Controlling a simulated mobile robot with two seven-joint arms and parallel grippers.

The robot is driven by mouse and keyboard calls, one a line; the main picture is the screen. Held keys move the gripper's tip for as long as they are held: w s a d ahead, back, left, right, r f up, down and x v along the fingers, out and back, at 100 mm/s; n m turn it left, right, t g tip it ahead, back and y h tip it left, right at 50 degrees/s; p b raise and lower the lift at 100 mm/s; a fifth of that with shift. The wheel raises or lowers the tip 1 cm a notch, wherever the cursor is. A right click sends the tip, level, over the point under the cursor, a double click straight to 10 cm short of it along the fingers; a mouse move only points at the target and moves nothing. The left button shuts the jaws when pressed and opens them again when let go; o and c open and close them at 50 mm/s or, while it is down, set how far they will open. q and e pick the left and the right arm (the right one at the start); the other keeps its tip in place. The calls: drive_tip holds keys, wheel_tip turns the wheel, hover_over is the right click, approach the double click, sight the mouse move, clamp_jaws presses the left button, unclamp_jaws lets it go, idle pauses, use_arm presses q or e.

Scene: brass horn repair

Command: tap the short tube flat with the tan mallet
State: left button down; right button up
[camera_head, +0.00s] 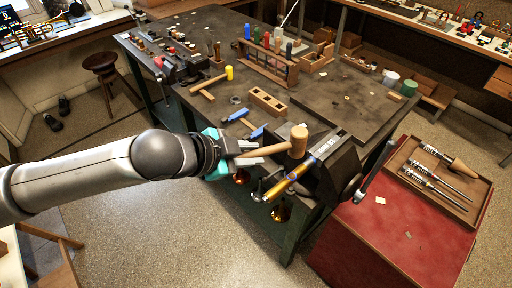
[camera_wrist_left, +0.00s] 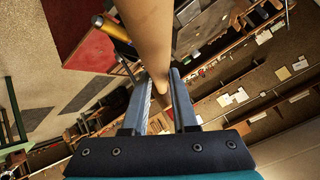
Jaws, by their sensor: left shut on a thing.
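The tan mallet has a wooden handle and a tan cylindrical head (camera_head: 298,140). My left gripper (camera_head: 257,153) is shut on its handle, and the head stands out to the right. In the left wrist view the tan wood of the mallet (camera_wrist_left: 150,38) runs between the fingers (camera_wrist_left: 160,95). A gold-coloured tube (camera_head: 287,184), which I take for the short tube, slants at the dark vise-like fixture (camera_head: 338,172) on the bench edge. The mallet head is above and near its upper end, and I see no contact. The tube's end also shows in the left wrist view (camera_wrist_left: 117,28). My right gripper is out of view.
A red-topped surface (camera_head: 375,235) at the right holds a wooden tray (camera_head: 462,207) of tools. Brass bells hang below the bench edge.

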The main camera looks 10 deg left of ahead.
use_arm(q)
drive_tip(key=shift+s+a+r, duration=0.1)
drive_tip(key=shift+s+r, duration=0.05)
drive_tip(key=shift+f, duration=0.35)
wheel_tip(320, 180, down, 5)
drive_tip(key=b, duration=0.3)
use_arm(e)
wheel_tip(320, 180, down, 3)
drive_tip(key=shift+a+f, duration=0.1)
use_arm(q)
drive_tip(key=shift+r+p, duration=0.15)
drive_tip(key=shift+p, duration=0.3)
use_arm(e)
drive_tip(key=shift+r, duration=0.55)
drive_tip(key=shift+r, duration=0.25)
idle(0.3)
